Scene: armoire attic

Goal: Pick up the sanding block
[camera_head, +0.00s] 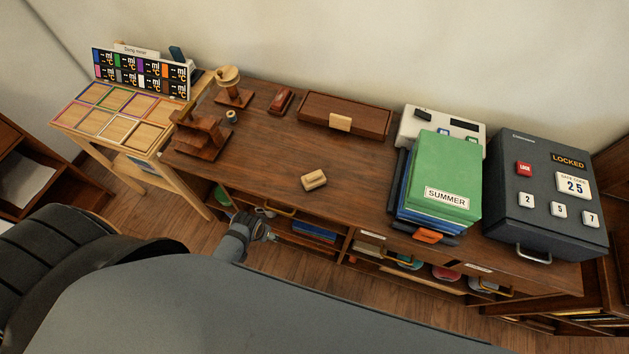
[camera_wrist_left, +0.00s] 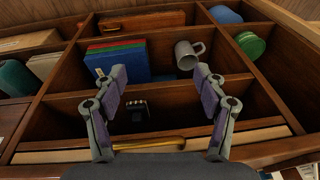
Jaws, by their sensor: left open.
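A small light-wood block (camera_head: 314,180), which looks like the sanding block, lies on the bare middle of the brown desk top (camera_head: 270,155). My left gripper (camera_head: 268,236) is below and to the left of it, in front of the desk's open shelves and apart from the block. In the left wrist view the left gripper (camera_wrist_left: 157,80) is open and empty, its fingers facing the shelf compartments; the block does not show there. My right gripper is not in view.
A grey mug (camera_wrist_left: 186,55) and blue, red and green books (camera_wrist_left: 117,58) sit in a compartment before the left gripper. A yellow handle (camera_wrist_left: 150,143) crosses below. Green folders (camera_head: 447,165) and a dark locked box (camera_head: 515,225) stand right of the block. A long wooden box (camera_head: 360,112) lies behind.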

